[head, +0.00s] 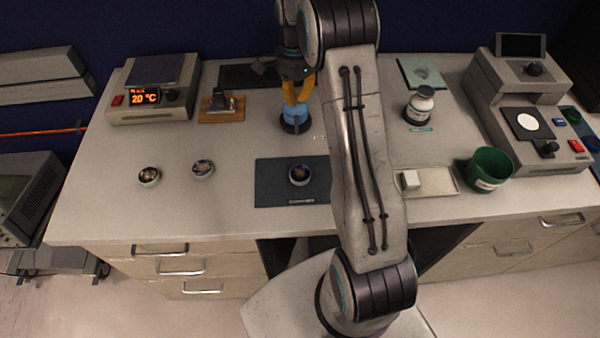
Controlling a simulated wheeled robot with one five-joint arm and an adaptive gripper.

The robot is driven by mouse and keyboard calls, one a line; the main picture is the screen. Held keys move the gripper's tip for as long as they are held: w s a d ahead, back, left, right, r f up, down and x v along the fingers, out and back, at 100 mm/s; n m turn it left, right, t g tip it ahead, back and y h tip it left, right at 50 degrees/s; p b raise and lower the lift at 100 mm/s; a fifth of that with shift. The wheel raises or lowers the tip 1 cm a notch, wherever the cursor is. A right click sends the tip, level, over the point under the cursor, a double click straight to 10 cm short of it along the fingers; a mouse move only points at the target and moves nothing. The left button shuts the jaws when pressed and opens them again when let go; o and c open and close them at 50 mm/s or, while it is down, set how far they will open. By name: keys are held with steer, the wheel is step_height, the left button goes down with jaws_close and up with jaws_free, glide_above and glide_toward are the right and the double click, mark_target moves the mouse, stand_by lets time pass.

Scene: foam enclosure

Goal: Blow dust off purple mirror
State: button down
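A small round mirror with a dark purple-blue face (299,174) in a metal ring lies on the dark mat (270,192) near the bench's front middle. Two similar round mirrors, one brownish (149,176) and one greyish (203,168), lie on bare bench to its left. A blue bulb-like object (295,114), perhaps the dust blower, stands on a dark round base behind the mat. My gripper (297,101), with orange fingers, points down at the top of the blue object. The fingers overlap it in the picture; whether they grip it is too small to tell.
A hot plate reading 20 °C (150,98) stands back left, beside a small wooden stand (222,112). A white jar (420,105), a shallow tray (436,181), a green bin (487,169) and an instrument (528,110) stand right. Bench between left mirrors and mat is clear.

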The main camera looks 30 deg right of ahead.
steer(key=shift+r+p, duration=1.7)
steer(key=shift+r, duration=0.55)
step_height(320, 180, up, 6)
steer(key=p, duration=0.5)
